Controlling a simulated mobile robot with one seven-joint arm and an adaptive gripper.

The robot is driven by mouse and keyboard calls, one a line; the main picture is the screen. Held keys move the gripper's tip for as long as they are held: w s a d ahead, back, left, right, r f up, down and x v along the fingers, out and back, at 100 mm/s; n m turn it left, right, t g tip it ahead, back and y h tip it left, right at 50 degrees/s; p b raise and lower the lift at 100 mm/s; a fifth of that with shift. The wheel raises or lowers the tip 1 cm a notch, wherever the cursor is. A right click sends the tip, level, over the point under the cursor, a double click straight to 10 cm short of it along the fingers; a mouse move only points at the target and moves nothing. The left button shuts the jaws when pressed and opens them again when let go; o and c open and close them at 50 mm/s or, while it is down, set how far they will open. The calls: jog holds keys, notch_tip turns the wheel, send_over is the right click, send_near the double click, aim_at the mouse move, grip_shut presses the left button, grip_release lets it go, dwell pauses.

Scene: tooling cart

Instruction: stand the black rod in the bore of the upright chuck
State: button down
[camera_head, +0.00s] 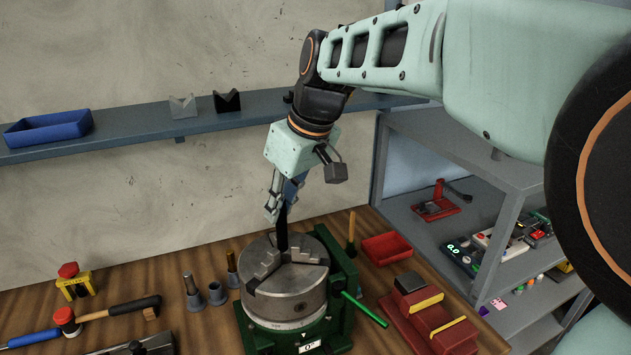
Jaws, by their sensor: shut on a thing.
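The upright chuck (286,301) is a grey metal cylinder with stepped jaws on top, set in a green base on the wooden bench. The black rod (282,232) is upright, with its lower end at the middle of the chuck's top between the jaws. Whether its lower end is inside the bore or just above it I cannot tell. My gripper (279,207) points down above the chuck and is shut on the rod's upper part. The bore itself is hidden by the jaws and the rod.
A green handle (364,309) sticks out right of the chuck. Grey sockets (193,295) stand to its left, a red tray (387,248) and red vise (430,318) to its right. A hammer (105,312) lies at left. A shelf (250,112) runs along the wall behind my gripper.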

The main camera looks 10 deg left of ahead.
aim_at(286, 220)
jog(key=shift+f+b, duration=2.1)
jog(key=shift+f, duration=0.6)
dwell(1.6)
jog(key=c, duration=1.4)
grip_release()
jog(key=shift+r+p, duration=2.4)
jog(key=shift+r, duration=0.6)
